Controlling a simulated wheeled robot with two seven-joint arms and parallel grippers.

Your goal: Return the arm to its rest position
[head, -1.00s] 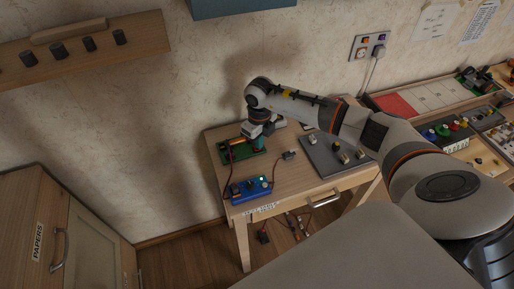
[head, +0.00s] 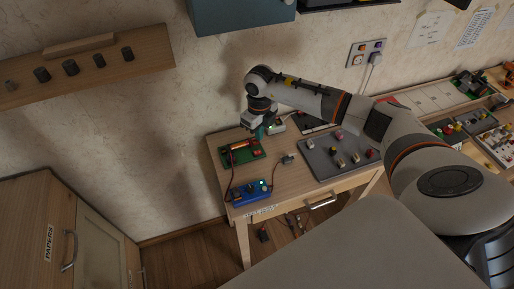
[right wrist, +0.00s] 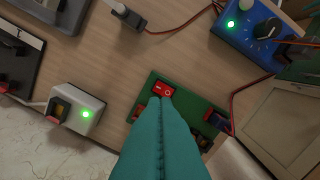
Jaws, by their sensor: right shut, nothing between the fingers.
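My right arm reaches in from the right in the head view. My right gripper (head: 261,133) points down above the small wooden table (head: 286,187), close to a green board (head: 242,153). Its teal fingers (right wrist: 160,105) are shut together with nothing between them. In the right wrist view they cover part of the green board (right wrist: 188,101), which carries a red switch-like part. The fingers look raised above the board. My left gripper is not in view.
A blue box (head: 250,190) with a lit green light and wires sits at the table's front. A grey tray (head: 325,165) with several small parts lies right. A white box (right wrist: 78,112) with a green light is near the wall. A wall shelf (head: 90,67) holds dark pegs.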

